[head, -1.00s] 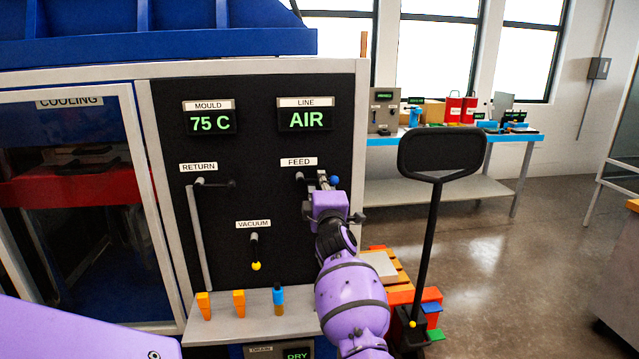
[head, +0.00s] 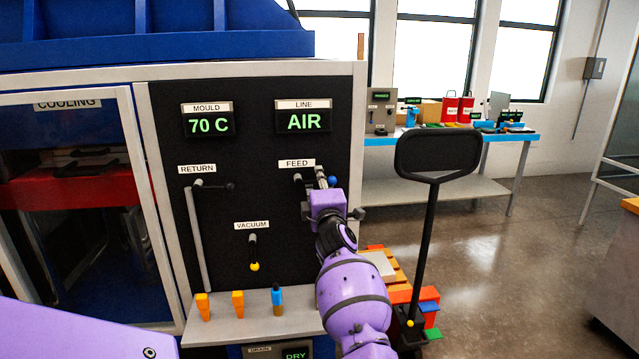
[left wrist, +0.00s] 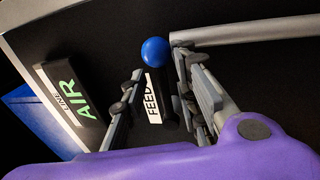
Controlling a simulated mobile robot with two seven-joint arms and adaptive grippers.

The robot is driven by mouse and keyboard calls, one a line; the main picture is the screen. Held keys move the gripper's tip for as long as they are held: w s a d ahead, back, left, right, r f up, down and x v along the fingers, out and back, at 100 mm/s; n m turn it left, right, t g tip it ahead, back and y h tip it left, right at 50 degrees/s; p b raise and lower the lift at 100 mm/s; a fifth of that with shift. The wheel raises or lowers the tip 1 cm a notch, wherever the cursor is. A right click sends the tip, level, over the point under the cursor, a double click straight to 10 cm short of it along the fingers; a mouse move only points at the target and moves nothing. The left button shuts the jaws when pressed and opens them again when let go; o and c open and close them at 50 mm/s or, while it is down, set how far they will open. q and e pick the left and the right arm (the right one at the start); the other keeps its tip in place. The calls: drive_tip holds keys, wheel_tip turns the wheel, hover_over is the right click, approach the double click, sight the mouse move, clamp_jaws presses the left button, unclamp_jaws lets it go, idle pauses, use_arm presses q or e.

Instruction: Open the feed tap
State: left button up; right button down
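The feed tap (head: 298,178) is on the black panel under the FEED label. Its dark lever points right and ends in a blue ball (head: 332,181). My left gripper (head: 322,178) is at the lever, just left of the ball. In the left wrist view the fingers of my left gripper (left wrist: 165,98) stand apart, one on each side of the dark lever (left wrist: 169,112). A gap shows on the left; whether the right finger touches is unclear. The blue ball (left wrist: 156,52) lies beyond the fingertips. My right gripper is not in view.
Left of the tap are the return tap (head: 198,183) and the yellow-tipped vacuum lever (head: 253,250). The line display (head: 303,121) reads AIR, the mould display (head: 208,124) 70 C. A shelf (head: 255,318) below holds small items. A black-handled pole (head: 427,235) stands right.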

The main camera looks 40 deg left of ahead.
use_arm(q)
drive_tip(key=shift+f, duration=0.1)
drive_tip(key=shift+s+d+f, duration=0.1)
drive_tip(key=shift+d, duration=0.05)
drive_tip(key=v, duration=1.1)
drive_tip(key=shift+s+d, duration=0.15)
drive_tip(key=shift+s, duration=0.05)
